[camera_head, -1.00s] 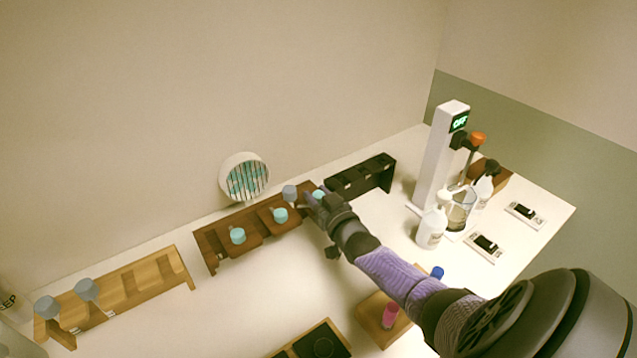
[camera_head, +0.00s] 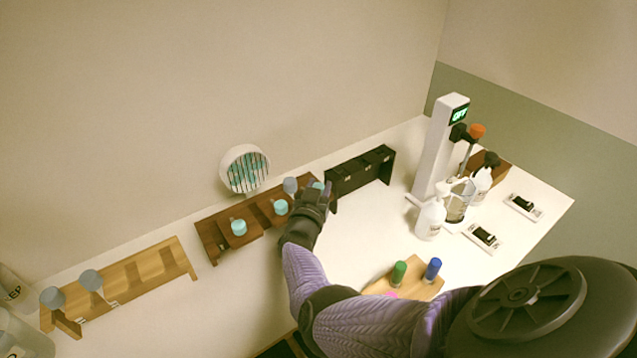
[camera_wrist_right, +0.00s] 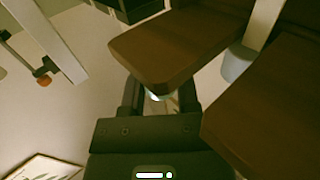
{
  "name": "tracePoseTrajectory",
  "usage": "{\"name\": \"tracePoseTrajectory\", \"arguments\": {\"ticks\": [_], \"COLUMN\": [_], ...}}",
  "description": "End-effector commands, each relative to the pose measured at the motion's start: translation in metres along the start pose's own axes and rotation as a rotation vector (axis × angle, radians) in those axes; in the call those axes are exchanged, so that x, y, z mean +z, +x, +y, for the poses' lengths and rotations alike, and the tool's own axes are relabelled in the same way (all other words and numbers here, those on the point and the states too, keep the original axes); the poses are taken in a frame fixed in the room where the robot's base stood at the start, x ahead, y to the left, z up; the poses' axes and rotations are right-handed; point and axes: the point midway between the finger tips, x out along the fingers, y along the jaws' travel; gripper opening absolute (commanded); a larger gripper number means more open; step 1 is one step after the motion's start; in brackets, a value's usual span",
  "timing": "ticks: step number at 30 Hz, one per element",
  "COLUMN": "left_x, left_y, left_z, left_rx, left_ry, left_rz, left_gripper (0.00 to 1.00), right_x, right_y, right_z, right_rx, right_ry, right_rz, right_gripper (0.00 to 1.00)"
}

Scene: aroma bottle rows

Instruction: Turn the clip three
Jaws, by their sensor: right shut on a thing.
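I cannot single out a clip by the name three. My right gripper (camera_head: 318,192) is at the right end of the dark brown rack (camera_head: 213,243), shut on a cyan-capped bottle (camera_head: 318,185) that it mostly hides. The right wrist view shows the fingers (camera_wrist_right: 160,96) below a brown shelf piece (camera_wrist_right: 180,45), with a small pale part between them. Other cyan-capped bottles (camera_head: 239,227) and (camera_head: 281,207) sit on the rack to the left, and a grey-capped one (camera_head: 290,185) stands behind. My left gripper is out of view.
A black rack (camera_head: 360,172) stands close to the right. A light wooden rack (camera_head: 150,275) with grey-capped bottles is at left. A white tower (camera_head: 437,150) with an orange-knobbed arm, beaker and white bottles stands at right. A wooden block (camera_head: 415,284) holds green and blue caps in front.

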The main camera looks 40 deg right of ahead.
Motion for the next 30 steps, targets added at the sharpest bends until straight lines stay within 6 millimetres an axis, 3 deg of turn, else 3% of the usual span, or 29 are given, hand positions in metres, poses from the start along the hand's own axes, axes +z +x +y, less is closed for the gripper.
{"name": "tracePoseTrajectory", "arguments": {"ticks": [20, 21, 26, 30], "left_x": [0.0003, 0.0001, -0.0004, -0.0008], "left_y": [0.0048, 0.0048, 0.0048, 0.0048], "left_z": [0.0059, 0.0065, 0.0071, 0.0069], "left_rx": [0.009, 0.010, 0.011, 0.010], "left_ry": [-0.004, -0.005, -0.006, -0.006], "left_rz": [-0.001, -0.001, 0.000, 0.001], "left_gripper": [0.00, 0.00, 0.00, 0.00], "right_x": [-0.0024, -0.0025, -0.0020, -0.0015], "right_y": [0.0010, 0.0010, 0.0008, 0.0007], "right_z": [-0.0001, -0.0001, 0.0001, 0.0002], "right_rx": [0.061, 0.061, 0.060, 0.060], "right_ry": [0.001, 0.001, 0.001, 0.001], "right_rz": [0.005, 0.006, 0.005, 0.004], "right_gripper": [0.00, 0.42, 0.75, 0.75]}}
